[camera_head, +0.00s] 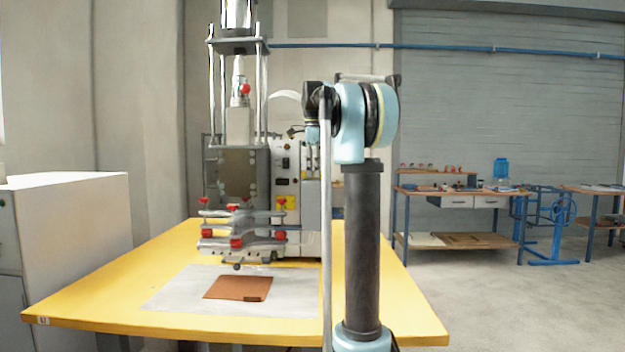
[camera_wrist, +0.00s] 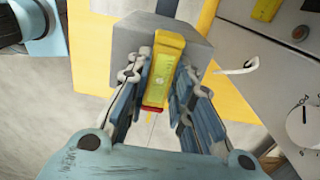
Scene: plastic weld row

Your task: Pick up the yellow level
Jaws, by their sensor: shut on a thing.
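The yellow level (camera_wrist: 165,68) shows in the wrist view, a yellow bar with a greenish middle and a red end towards me. My gripper (camera_wrist: 161,75) is shut on it, with one finger on each side. A grey block (camera_wrist: 125,40) is beyond and around the level's far end; I cannot tell whether the level touches it. In the head view my arm hides the gripper, and the level does not show there.
In the head view a yellow table (camera_head: 110,275) carries a press machine (camera_head: 240,160) and a brown plate (camera_head: 238,287) on a pale sheet (camera_head: 180,290). A white cabinet (camera_head: 75,220) stands at left. A workbench (camera_head: 455,205) is behind at right, with open floor before it.

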